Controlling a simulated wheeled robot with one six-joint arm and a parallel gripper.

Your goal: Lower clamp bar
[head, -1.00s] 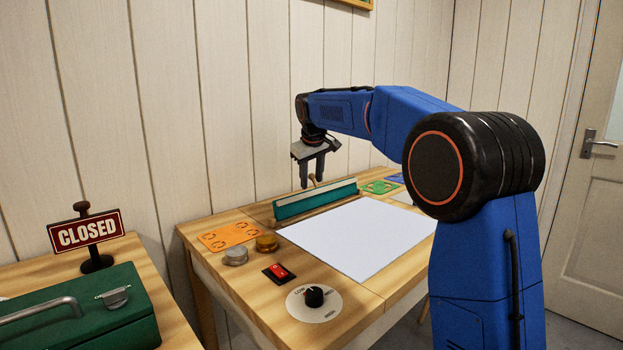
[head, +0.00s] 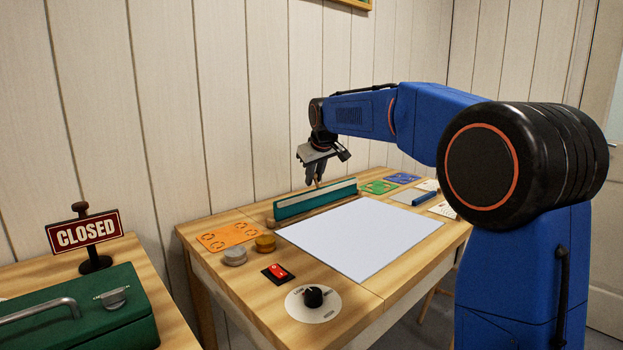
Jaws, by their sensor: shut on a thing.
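The clamp bar (head: 312,201) is a long green bar with a pale top edge, standing on edge along the back of the white sheet (head: 360,238). A small wooden handle (head: 317,184) sticks up behind its middle. My gripper (head: 314,179) points down just behind the bar and is shut on this handle. The fingertips are small in the view and the far side of the bar is hidden.
An orange stencil (head: 228,236), two round tins, a red switch (head: 277,272) and a dial (head: 313,297) lie left and in front. Green (head: 379,187) and blue (head: 402,178) stencils lie at the back right. The wall stands close behind the table.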

